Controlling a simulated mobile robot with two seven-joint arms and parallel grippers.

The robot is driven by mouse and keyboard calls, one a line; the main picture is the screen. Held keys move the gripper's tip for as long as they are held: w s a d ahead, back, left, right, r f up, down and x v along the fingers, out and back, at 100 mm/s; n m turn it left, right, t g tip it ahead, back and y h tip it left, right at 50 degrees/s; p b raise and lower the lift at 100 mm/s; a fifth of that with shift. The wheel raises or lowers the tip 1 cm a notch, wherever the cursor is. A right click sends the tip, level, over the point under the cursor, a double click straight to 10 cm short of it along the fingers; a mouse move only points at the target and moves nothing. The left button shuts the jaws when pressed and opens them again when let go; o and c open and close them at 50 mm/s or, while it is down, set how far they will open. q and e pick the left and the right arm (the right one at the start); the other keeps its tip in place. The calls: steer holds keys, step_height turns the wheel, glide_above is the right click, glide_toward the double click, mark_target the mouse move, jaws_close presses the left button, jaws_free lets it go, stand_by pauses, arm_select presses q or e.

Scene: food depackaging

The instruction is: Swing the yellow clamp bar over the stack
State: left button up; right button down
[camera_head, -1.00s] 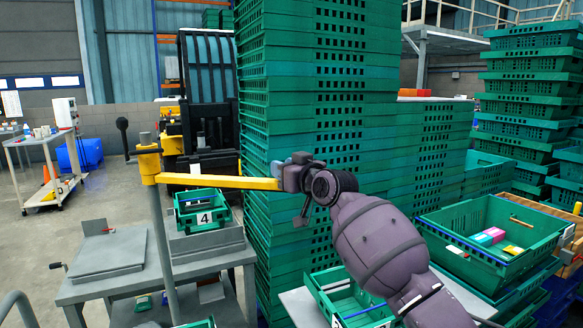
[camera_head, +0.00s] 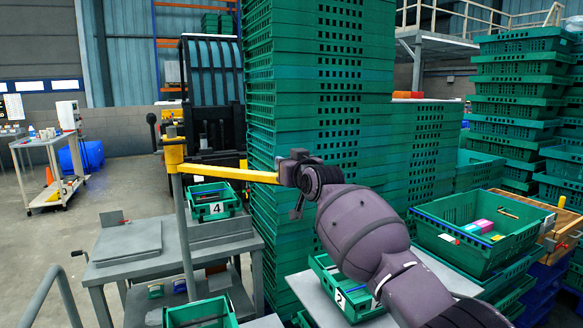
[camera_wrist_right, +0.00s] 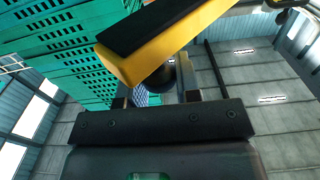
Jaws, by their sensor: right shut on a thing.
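The yellow clamp bar (camera_head: 230,173) reaches right from a yellow collar on a grey upright post (camera_head: 182,230). Its free end is at my right gripper (camera_head: 288,170), which is shut on the bar's end. In the right wrist view the bar (camera_wrist_right: 172,45), with a black pad along one face, crosses just beyond the fingers (camera_wrist_right: 158,98); a dark round knob shows between them. The tall stack of green crates (camera_head: 320,90) stands behind the bar's end and my right arm. The exact finger contact is hidden. My left gripper is not in view.
A small green crate marked 4 (camera_head: 213,208) sits on a grey bench (camera_head: 130,265) below the bar. A green crate with coloured packs (camera_head: 470,250) is at right, beside more crate stacks (camera_head: 520,110). A lift truck (camera_head: 210,110) stands behind the post.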

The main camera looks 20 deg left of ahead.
steer(key=shift+s+r, duration=0.15)
stand_by(0.3)
steer(key=c, duration=1.3)
jaws_free()
steer(key=o, duration=0.4)
